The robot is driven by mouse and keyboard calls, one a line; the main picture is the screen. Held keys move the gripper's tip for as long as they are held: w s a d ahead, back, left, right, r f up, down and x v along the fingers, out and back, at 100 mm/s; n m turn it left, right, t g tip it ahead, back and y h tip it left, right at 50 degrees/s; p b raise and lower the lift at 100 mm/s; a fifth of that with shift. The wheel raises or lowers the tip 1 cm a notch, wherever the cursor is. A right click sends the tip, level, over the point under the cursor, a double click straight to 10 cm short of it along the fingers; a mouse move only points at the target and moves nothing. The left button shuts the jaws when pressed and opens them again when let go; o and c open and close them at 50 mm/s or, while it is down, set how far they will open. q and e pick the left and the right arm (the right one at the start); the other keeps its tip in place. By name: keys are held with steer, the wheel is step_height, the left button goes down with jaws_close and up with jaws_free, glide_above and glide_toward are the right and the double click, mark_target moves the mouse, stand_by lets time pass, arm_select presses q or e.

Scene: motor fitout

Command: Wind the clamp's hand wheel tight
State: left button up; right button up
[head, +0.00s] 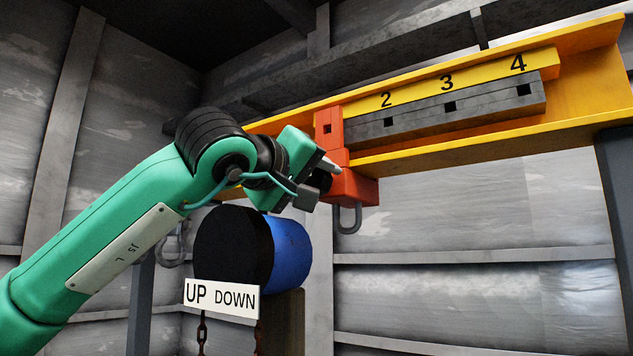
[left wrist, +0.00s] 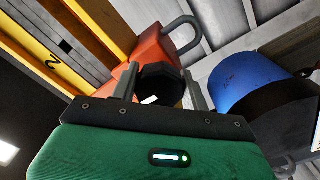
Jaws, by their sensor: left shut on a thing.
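The orange-red clamp (head: 357,185) sits on the yellow beam (head: 473,136), at the left end of the grey slotted bar, with a grey shackle (head: 348,219) hanging below it. It also shows in the left wrist view (left wrist: 150,48). The black hand wheel (left wrist: 160,82) is on the clamp's near side; in the head view it is mostly hidden by my gripper. My left gripper (head: 331,181) is at the wheel, and its two grey fingers (left wrist: 160,88) stand on either side of it, shut on it. My right gripper is in neither view.
A blue and black hoist drum (head: 291,252) hangs below and left of the clamp, close under my left arm. An UP DOWN sign (head: 221,298) and chains hang there. The grey bar (head: 452,108) carries slots below the numbers 2, 3 and 4. Space right below the beam is clear.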

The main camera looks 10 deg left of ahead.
arm_select(q)
steer(key=shift+d+f, duration=0.1)
steer(key=shift+f, duration=0.1)
steer(key=o, duration=1)
steer(key=shift+r, duration=0.1)
steer(key=shift+s, duration=0.15)
steer(key=shift+s+a+b, duration=0.25)
steer(key=shift+b, duration=0.05)
steer(key=shift+b+v, duration=2.55)
steer(key=shift+v, duration=4)
steer(key=shift+d, duration=0.1)
